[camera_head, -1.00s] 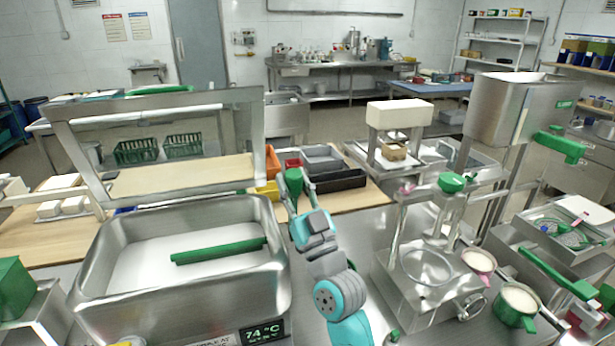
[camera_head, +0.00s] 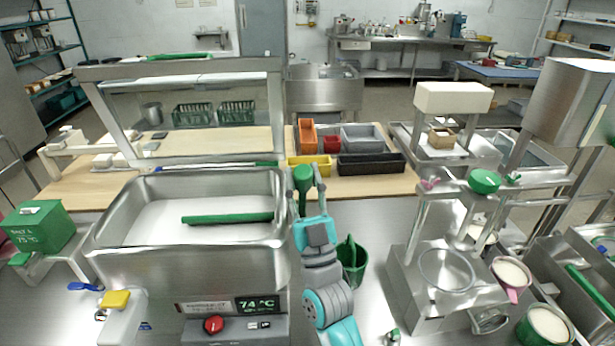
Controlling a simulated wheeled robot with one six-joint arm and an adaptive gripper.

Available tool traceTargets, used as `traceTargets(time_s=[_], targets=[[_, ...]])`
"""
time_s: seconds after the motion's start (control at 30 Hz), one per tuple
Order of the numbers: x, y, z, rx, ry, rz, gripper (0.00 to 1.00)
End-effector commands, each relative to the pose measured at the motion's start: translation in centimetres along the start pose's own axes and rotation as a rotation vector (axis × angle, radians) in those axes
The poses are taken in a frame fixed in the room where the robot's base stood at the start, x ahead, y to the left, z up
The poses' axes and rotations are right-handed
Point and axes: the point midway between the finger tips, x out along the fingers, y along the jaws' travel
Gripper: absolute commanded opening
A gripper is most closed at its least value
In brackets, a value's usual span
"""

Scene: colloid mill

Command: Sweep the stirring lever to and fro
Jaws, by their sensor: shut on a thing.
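My gripper (camera_head: 305,186) is shut on an upright green handle (camera_head: 303,176), just off the back right corner of the steel vat (camera_head: 190,262). I take this handle for the stirring lever, but its lower part is hidden by my fingers. The vat holds a white liquid (camera_head: 160,225) and reads 74 °C on its front display (camera_head: 257,304). A green bar (camera_head: 228,218) lies level across the vat's right half. I cannot tell whether the bar is joined to the handle.
A green bucket (camera_head: 354,268) stands close to the right of my arm. A steel stand (camera_head: 440,290) with a glass bowl is further right, beside cups of white stuff (camera_head: 510,273). Bins (camera_head: 370,164) sit behind my gripper. A green box (camera_head: 38,228) stands left of the vat.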

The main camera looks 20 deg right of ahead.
Motion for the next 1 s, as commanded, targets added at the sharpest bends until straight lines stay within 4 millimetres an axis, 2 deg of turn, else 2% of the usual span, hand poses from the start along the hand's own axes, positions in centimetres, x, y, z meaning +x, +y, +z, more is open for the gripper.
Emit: traceTargets(time_s=[0.17,0.2,0.3,0.67,0.77,1.0], targets=[[-0.3,0.0,0.1,-0.002,-0.004,-0.001,0.00],[-0.3,0.0,0.1,-0.002,-0.004,-0.001,0.39],[-0.3,0.0,0.1,-0.002,-0.004,-0.001,0.61],[-0.5,0.0,0.1,-0.001,-0.003,0.000,0.61],[-1.4,0.0,0.1,-0.001,-0.004,0.000,0.61],[-4.9,0.0,0.1,-0.001,-0.005,0.000,0.61]])
